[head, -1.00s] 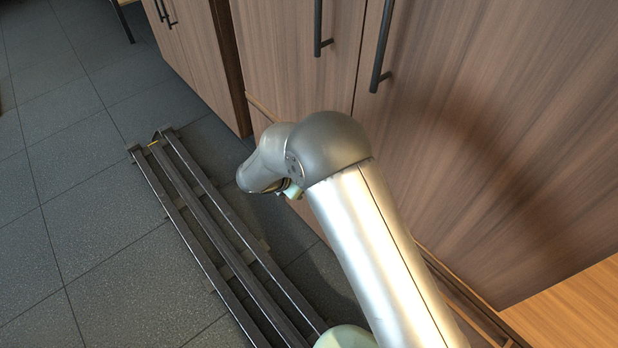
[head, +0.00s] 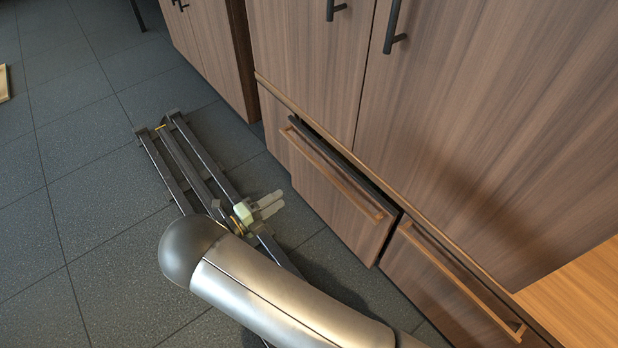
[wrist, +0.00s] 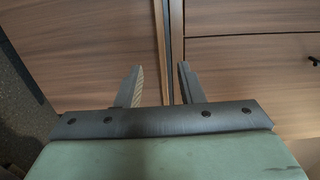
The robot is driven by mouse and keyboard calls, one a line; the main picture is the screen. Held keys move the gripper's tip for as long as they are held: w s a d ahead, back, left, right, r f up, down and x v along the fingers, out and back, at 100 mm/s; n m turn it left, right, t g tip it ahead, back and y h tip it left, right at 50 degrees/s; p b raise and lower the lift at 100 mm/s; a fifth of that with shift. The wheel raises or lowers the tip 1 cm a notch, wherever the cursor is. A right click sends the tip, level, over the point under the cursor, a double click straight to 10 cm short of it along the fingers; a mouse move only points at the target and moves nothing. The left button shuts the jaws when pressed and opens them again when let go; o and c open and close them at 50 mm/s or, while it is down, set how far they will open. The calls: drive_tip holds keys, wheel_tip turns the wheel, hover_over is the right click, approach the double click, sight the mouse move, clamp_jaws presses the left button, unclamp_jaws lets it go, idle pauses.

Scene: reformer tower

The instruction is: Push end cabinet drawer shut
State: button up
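The drawer (head: 335,207) in the lower row of the wooden cabinet stands partly out, with a dark gap behind its top edge. It has a long wooden bar handle (head: 340,170). My gripper (head: 281,203) is to the left of this drawer front in the head view, apart from it, with its fingers pointing toward the cabinet. In the wrist view my gripper (wrist: 160,87) has its two fingers spread with nothing between them. Wood panels fill the view beyond them; I cannot tell whether the left panel is the drawer front.
Another lower drawer (head: 445,290) with a bar handle is to the right. Upper doors (head: 310,60) with black handles rise above a thin ledge. A separate cabinet (head: 212,45) stands farther back.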

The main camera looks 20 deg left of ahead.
sight(322, 172)
drive_tip(key=b+x, duration=0.4)
drive_tip(key=x, duration=1.3)
drive_tip(key=shift+w+d, duration=0.1)
